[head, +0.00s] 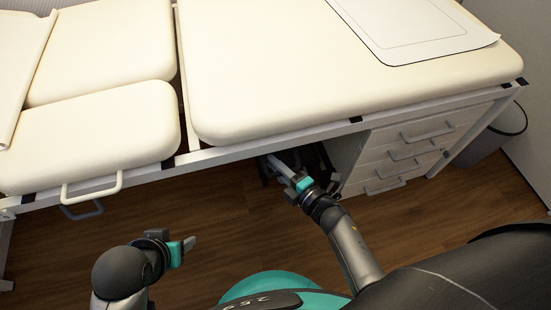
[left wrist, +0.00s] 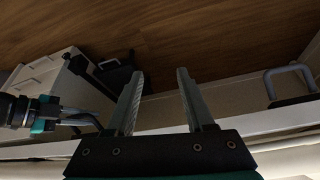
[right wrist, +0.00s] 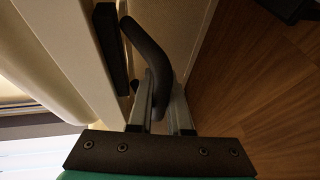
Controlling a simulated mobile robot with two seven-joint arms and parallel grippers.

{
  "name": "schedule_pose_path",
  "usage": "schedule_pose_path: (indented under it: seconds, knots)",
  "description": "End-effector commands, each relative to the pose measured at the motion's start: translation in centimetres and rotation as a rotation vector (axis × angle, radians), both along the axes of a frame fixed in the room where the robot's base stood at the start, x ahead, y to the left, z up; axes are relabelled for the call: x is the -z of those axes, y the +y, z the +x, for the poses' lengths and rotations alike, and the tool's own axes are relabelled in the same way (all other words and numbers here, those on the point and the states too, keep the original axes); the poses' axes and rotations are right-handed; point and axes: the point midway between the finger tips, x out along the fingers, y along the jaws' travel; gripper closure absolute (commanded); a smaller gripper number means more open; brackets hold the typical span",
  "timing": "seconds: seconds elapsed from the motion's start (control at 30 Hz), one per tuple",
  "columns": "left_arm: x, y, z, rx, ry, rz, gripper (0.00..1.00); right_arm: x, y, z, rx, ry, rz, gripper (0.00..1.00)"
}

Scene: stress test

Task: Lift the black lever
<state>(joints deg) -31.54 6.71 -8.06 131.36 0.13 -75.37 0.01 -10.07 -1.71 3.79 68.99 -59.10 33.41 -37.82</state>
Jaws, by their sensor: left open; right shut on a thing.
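The black lever (right wrist: 147,42) shows in the right wrist view as a bent, dark bar beside the pale side of the bed. My right gripper (right wrist: 161,98) is shut on the lever, with the bar's lower end between its fingers. In the head view my right gripper (head: 277,164) reaches under the edge of the padded bed, and the lever cannot be made out clearly there. My left gripper (head: 190,243) is open and empty over the floor at the lower left. Its spread fingers show in the left wrist view (left wrist: 160,82).
The cream padded bed (head: 290,65) has a metal frame rail just above my right gripper. A white drawer unit (head: 408,155) stands to the right, with a grey bin (head: 492,135) beyond it. A white handle (head: 92,187) juts out at the left. The wooden floor (head: 225,215) is clear between my arms.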

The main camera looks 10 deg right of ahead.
Motion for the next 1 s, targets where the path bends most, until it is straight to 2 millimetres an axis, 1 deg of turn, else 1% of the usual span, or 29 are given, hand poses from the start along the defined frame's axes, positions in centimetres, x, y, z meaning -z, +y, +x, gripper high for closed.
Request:
schedule_pose_path:
  seconds: [0.03, 0.3, 0.5, 0.63, 0.9, 0.93, 1.0]
  knots:
    - [0.3, 0.2, -0.3, -0.004, 0.033, 0.009, 0.47, -0.7, 0.1, 0.1, -0.003, 0.011, 0.001, 1.0]
    - [3.8, 0.5, -1.1, -0.006, 0.101, 0.021, 0.47, -0.7, 0.1, -0.1, -0.002, 0.066, 0.0, 1.0]
    - [5.6, 0.6, -1.5, -0.005, 0.121, 0.025, 0.47, -0.6, 0.1, -0.2, -0.002, 0.092, -0.002, 1.0]
    - [6.0, 0.6, -1.7, -0.005, 0.126, 0.024, 0.47, -0.6, 0.1, -0.2, -0.001, 0.098, -0.002, 1.0]
    - [6.0, 0.6, -1.7, -0.005, 0.125, 0.024, 0.47, -0.5, 0.0, -0.2, -0.001, 0.097, -0.002, 1.0]
    - [6.0, 0.6, -1.7, -0.005, 0.125, 0.024, 0.47, -0.6, 0.0, -0.2, -0.001, 0.097, -0.002, 0.81]
    - [6.0, 0.6, -1.7, -0.005, 0.125, 0.024, 0.47, -0.5, 0.0, -0.2, -0.001, 0.098, -0.002, 0.73]
